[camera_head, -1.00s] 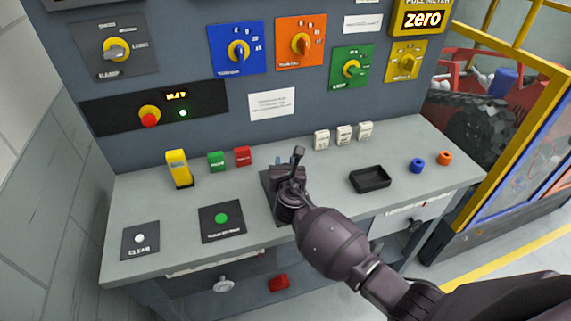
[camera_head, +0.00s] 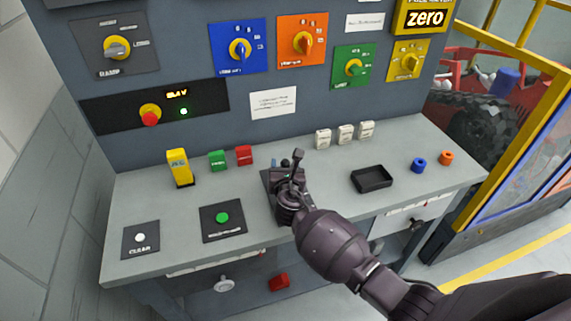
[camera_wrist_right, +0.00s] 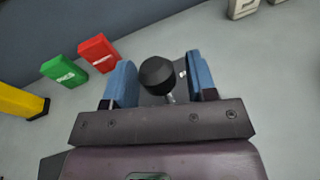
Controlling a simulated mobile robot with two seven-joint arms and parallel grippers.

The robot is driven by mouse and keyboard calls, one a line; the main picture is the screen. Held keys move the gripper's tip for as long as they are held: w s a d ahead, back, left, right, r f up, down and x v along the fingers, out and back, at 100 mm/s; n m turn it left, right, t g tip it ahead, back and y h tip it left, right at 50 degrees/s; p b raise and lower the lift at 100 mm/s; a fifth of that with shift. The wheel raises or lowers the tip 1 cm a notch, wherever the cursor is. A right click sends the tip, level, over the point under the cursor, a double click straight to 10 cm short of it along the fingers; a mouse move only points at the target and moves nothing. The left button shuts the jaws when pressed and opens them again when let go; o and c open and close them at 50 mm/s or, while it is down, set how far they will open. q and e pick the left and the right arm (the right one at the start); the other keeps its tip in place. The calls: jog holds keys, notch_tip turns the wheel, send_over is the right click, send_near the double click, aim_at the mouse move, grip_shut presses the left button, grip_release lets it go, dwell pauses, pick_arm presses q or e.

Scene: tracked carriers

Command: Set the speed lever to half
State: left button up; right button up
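The speed lever has a round black knob (camera_wrist_right: 157,74) on a thin metal stalk. Its dark base plate (camera_head: 268,183) sits on the grey desk, partly hidden by my right arm. My right gripper (camera_wrist_right: 160,82) is over the lever, with one blue-padded finger on each side of the knob. The fingers are apart, and a gap shows between the knob and the right-hand pad; the left-hand pad is very close to the knob, and I cannot tell whether it touches. In the head view the right gripper (camera_head: 286,170) is small and dark against the base. My left gripper is not in view.
Nearby on the desk are a red block (camera_head: 244,155), a green block (camera_head: 217,160), a yellow block (camera_head: 179,167), a green-button plate (camera_head: 222,220) and a black tray (camera_head: 371,179). Several white blocks stand behind. A yellow meter (camera_head: 425,17) reads "zero".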

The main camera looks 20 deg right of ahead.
jog(key=shift+s+d+r, duration=0.1)
jog(key=shift+r, duration=0.2)
jog(key=v, duration=1)
jog(key=shift+s+f+p, duration=0.1)
jog(key=shift+s+p, duration=0.25)
jog(key=shift+p, duration=0.05)
